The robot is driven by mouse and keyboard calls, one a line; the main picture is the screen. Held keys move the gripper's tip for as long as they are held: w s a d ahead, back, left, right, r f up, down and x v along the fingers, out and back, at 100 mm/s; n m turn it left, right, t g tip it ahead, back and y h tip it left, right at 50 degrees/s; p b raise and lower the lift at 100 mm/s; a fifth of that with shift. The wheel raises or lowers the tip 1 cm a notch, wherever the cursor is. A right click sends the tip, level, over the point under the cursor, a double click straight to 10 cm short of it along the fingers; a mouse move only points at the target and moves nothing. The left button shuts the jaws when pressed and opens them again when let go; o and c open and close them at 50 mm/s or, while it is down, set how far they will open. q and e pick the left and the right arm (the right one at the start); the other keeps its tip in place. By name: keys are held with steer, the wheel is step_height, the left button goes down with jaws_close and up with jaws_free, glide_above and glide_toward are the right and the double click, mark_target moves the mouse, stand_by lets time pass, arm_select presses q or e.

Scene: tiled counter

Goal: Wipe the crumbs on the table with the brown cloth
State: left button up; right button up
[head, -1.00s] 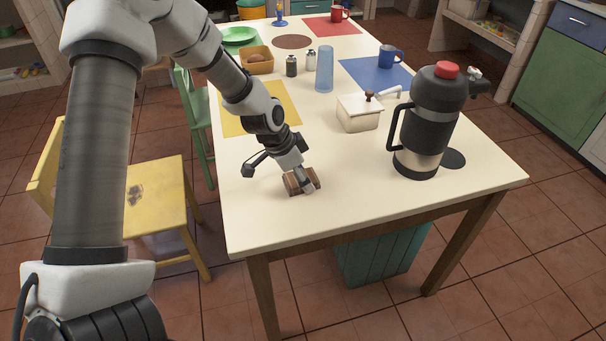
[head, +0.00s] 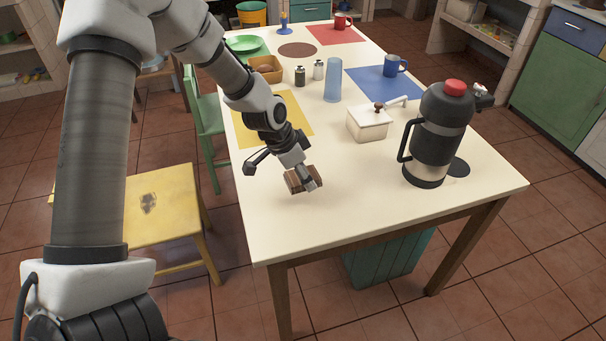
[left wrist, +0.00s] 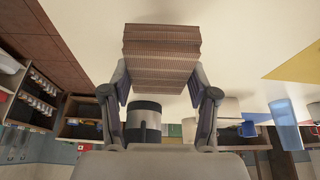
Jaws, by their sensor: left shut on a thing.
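The brown cloth (head: 297,181) is a small folded, striped bundle at the near left part of the cream table (head: 350,215). My left gripper (head: 308,181) is shut on it and points down at the tabletop. I cannot tell whether the cloth touches the table or hangs just above it. In the left wrist view the cloth (left wrist: 162,50) sits between the two fingers of the left gripper (left wrist: 160,82). I cannot make out any crumbs on the table. My right gripper is not in view.
A black flask (head: 435,140) and a white lidded box (head: 367,124) stand right of the gripper. A blue glass (head: 333,80), shakers and a bread basket (head: 266,70) stand farther back. A yellow chair (head: 160,205) is at the left. The near tabletop is clear.

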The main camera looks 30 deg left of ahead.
arm_select(q)
steer(key=shift+r+p, duration=0.7)
steer(key=shift+r, duration=0.5)
